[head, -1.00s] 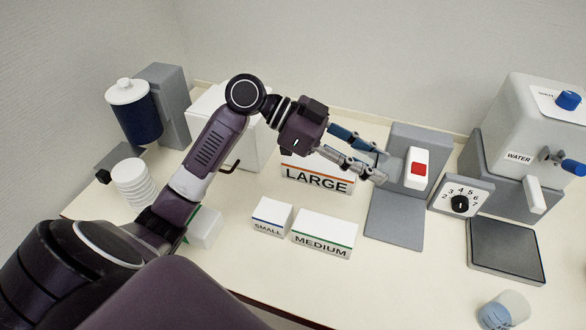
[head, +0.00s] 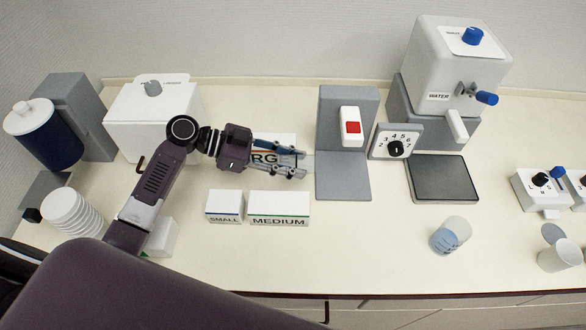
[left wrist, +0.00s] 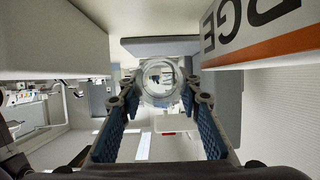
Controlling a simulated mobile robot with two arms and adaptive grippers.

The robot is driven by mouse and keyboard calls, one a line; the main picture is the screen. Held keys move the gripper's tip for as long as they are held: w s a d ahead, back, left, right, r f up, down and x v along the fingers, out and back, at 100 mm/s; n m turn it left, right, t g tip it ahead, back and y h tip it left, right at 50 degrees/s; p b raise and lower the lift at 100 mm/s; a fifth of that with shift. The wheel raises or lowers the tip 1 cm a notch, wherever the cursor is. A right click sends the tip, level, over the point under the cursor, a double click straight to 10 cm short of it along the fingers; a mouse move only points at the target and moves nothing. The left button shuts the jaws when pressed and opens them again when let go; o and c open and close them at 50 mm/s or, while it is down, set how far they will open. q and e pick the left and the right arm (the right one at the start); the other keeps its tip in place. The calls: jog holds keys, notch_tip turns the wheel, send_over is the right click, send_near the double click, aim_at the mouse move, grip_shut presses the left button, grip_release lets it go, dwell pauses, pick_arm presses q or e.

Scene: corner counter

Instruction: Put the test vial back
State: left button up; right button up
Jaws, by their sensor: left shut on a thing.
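My left gripper (head: 301,163) reaches in from the left and points right, in front of the LARGE box (head: 266,141). It is shut on a clear, round-ended thing, which looks like the test vial (left wrist: 160,82), seen end-on between the blue-padded fingers in the left wrist view. In the head view the vial is nearly invisible near the fingertips, left of the grey stand with the red button (head: 352,127). I cannot tell whether the vial holds anything. My right gripper is not in view.
SMALL (head: 225,204) and MEDIUM (head: 279,207) boxes stand in front of the gripper. To the right are a numbered dial (head: 396,146), a WATER dispenser (head: 447,60), a dark pad (head: 443,178) and a clear cup with blue liquid (head: 451,236). The front middle counter is clear.

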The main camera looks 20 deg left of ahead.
aim_at(294, 180)
pick_arm(q)
jog(key=shift+f+p, duration=0.35)
jog(key=shift+f, duration=1.8)
jog(key=shift+f, duration=0.15)
jog(key=o, duration=0.9)
